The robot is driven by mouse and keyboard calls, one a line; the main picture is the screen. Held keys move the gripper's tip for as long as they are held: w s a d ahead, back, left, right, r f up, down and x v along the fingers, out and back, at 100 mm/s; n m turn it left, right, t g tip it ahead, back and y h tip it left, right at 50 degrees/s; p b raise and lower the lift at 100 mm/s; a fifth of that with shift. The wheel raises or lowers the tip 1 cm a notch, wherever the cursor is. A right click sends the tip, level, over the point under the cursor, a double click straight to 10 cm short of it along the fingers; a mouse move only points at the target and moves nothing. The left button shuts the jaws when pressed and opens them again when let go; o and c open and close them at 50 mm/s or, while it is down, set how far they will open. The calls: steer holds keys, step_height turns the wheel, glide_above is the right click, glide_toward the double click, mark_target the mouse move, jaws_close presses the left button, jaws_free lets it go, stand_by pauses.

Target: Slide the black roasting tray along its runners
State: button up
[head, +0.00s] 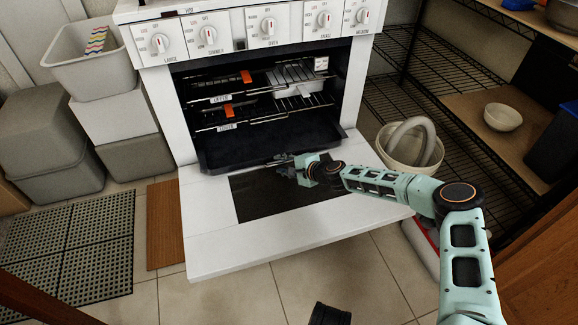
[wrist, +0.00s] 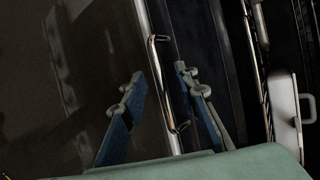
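The black roasting tray (head: 250,143) lies low in the oven, its front edge at the oven's mouth, just behind the lowered door. In the wrist view its dark surface (wrist: 207,35) is on the right, with a thin wire handle (wrist: 163,82) along its front. My gripper (head: 281,163) is at the tray's front edge, above the open door. In the wrist view my gripper (wrist: 157,78) is open, with one blue-padded finger on each side of the handle. Whether either finger touches the handle is unclear.
The lowered oven door (head: 225,258) lies under my gripper. Wire racks (head: 300,102) with orange-marked items sit above the tray. Grey bins (head: 90,80) stand left, and a wire shelf unit (head: 455,140) and a cream bin (head: 393,152) stand right. Tiled floor in front is mostly clear.

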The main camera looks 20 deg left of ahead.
steer(key=v, duration=1.1)
steer(key=shift+d+r, duration=0.15)
steer(key=shift+d, duration=0.15)
